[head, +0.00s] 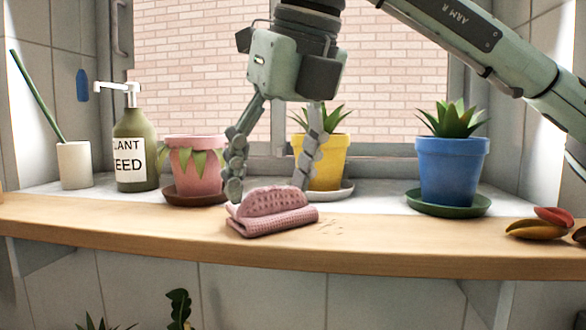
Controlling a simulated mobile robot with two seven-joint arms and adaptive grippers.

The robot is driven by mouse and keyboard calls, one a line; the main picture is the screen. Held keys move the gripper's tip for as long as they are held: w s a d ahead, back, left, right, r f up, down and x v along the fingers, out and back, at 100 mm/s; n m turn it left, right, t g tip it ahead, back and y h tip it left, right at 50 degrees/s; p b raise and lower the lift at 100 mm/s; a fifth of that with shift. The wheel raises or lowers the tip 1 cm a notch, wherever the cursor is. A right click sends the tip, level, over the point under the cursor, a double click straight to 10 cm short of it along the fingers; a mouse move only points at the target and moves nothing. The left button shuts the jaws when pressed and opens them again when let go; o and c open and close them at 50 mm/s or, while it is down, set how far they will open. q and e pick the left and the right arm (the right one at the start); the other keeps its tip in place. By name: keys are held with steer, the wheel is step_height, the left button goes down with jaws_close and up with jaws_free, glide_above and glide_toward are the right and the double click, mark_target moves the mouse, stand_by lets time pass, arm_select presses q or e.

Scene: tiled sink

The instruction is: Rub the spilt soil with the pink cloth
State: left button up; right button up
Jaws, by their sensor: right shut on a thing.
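The pink cloth (272,220) lies folded on the wooden ledge, its upper part bunched into a rounded hump. My right gripper (269,190) points down over it with a finger at each side, shut on the cloth. The far finger's tip is partly hidden behind the cloth. Small, faint brownish specks of spilt soil (331,227) lie on the ledge just right of the cloth. My left gripper is not in view.
Pink (194,160), yellow (322,165) and blue (452,170) plant pots stand on saucers behind the ledge (400,248). A green pump bottle (135,150) and a white cup (75,165) stand at left. Yellow and red objects (537,229) lie at the right end.

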mark_target(305, 203)
steer(key=shift+a+f, duration=0.1)
steer(key=shift+a, duration=0.45)
steer(key=shift+w+d, duration=0.1)
steer(key=shift+d, duration=0.2)
steer(key=shift+s+d+r+b, duration=0.1)
steer(key=shift+s+d+b, duration=0.15)
steer(key=shift+d, duration=0.6)
steer(key=shift+s+d+r+b, duration=0.15)
steer(key=shift+d+b, duration=0.1)
steer(key=shift+d, duration=0.6)
steer(key=shift+s+d+f+b, duration=0.15)
steer(key=shift+d+b, duration=0.2)
steer(key=shift+d, duration=0.55)
steer(key=shift+s+d+f+b, duration=0.1)
steer(key=shift+s+d+b, duration=0.1)
steer(key=shift+d, duration=0.7)
steer(key=shift+s+d+f+b, duration=0.1)
steer(key=shift+s+d+b, duration=0.15)
steer(key=shift+d, duration=0.65)
steer(key=shift+s+d+f+b, duration=0.1)
steer(key=shift+s+d+b, duration=0.1)
steer(key=shift+d, duration=0.7)
steer(key=shift+r, duration=0.15)
